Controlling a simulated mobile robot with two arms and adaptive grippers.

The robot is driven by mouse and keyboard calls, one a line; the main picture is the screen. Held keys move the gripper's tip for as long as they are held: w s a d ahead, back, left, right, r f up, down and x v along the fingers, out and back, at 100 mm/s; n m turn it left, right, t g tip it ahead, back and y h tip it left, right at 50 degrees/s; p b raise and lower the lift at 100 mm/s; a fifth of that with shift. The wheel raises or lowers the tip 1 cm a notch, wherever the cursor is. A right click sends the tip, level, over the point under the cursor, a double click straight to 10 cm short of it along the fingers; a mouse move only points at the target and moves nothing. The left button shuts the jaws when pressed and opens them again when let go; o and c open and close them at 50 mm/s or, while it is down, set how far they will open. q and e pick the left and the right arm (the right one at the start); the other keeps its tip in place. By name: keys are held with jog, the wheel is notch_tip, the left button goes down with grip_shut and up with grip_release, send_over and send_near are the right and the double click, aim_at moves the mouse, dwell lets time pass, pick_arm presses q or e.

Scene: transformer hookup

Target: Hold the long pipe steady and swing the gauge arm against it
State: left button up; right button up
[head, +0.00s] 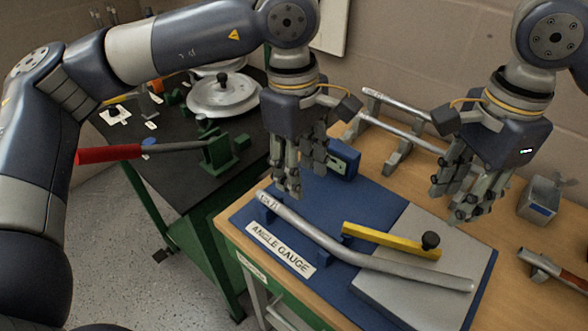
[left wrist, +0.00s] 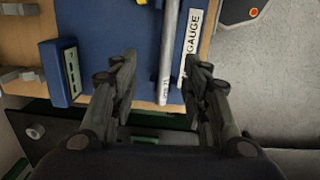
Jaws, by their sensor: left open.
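A long bent grey pipe (head: 350,255) lies on the blue angle gauge base (head: 240,217), running from the upper left onto a grey plate (head: 385,293). The yellow gauge arm (head: 385,241) with a black knob lies beside the pipe, apart from it along most of its length. My left gripper (head: 290,188) is open above the pipe's left end. In the left wrist view the pipe (left wrist: 168,55) runs between the spread fingers (left wrist: 165,88). My right gripper (head: 460,205) hangs above the table, right of the gauge arm, with nothing visible in it; its exact finger opening is unclear.
A rack with pipes (head: 395,125) stands behind the grippers. A grey metal box (head: 540,198) and a tool with an orange handle (head: 555,270) lie at the right. A dark bench (head: 180,165) at the left holds a red-handled bender (head: 110,153).

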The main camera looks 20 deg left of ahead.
aim_at(294, 215)
pick_arm(q)
jog(key=shift+y, duration=0.5)
jog(key=f, duration=0.8)
jog(key=a+f, duration=0.1)
jog(key=f, duration=0.2)
jog(key=shift+s+f, duration=0.15)
jog(key=shift+f, duration=0.25)
jog(key=shift+c, duration=0.3)
